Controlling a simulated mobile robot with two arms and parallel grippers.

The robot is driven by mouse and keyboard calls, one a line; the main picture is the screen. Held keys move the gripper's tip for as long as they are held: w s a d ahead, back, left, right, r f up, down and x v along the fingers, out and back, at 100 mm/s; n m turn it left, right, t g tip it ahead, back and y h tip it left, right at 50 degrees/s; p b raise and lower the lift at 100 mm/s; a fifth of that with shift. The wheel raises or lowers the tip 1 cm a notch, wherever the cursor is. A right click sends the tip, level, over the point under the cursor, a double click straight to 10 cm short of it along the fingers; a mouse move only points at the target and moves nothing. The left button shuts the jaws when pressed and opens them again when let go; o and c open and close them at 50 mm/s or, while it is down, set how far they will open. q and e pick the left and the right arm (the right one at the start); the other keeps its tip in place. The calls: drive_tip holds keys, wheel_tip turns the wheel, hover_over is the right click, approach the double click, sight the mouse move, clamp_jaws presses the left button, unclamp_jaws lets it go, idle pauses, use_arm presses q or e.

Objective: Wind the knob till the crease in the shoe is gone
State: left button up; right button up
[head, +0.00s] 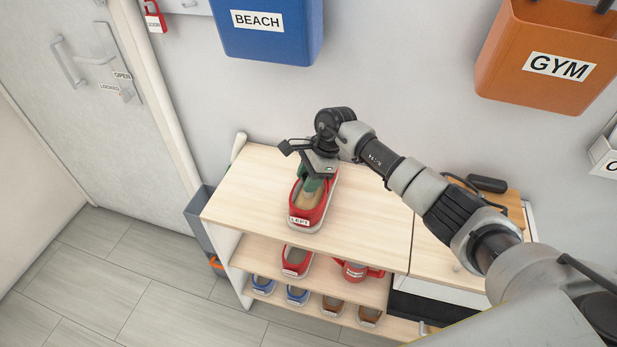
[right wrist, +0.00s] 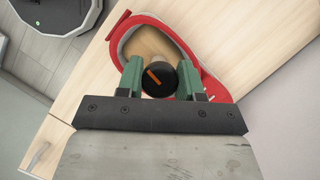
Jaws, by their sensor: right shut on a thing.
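A red shoe (head: 306,216) with a white sole and a LEFT label stands on the pale wooden top of a shoe rack; it also shows in the right wrist view (right wrist: 216,78). A round black knob (right wrist: 158,80) with an orange mark sits at the shoe's opening. My right gripper (head: 313,184) comes down from above, its green fingers shut on the knob from both sides. The orange mark slants in the wrist view. The gripper hides part of the shoe, and I cannot make out a crease. My left gripper is out of view.
Lower shelves hold another red shoe (head: 296,261), a red item (head: 357,271), and blue and brown shoes. A blue BEACH bin (head: 268,40) and an orange GYM bin (head: 548,40) hang on the wall. A grey door (head: 95,120) is at left. The rack top around the shoe is clear.

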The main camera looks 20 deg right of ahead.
drive_tip(key=m+t+b, duration=0.1)
drive_tip(key=m, duration=0.2)
drive_tip(key=m+t, duration=0.1)
drive_tip(key=m, duration=0.1)
drive_tip(key=m+t, duration=0.1)
drive_tip(key=m, duration=0.1)
drive_tip(key=shift+m+h, duration=0.3)
drive_tip(key=shift+m, duration=0.1)
drive_tip(key=m+t+h+b, duration=0.1)
drive_tip(key=m, duration=0.2)
drive_tip(key=shift+m+t+h+b, duration=0.3)
drive_tip(key=shift+m+h+b, duration=0.3)
drive_tip(key=shift+m, duration=1.5)
drive_tip(key=o, duration=0.9)
drive_tip(key=shift+o, duration=0.2)
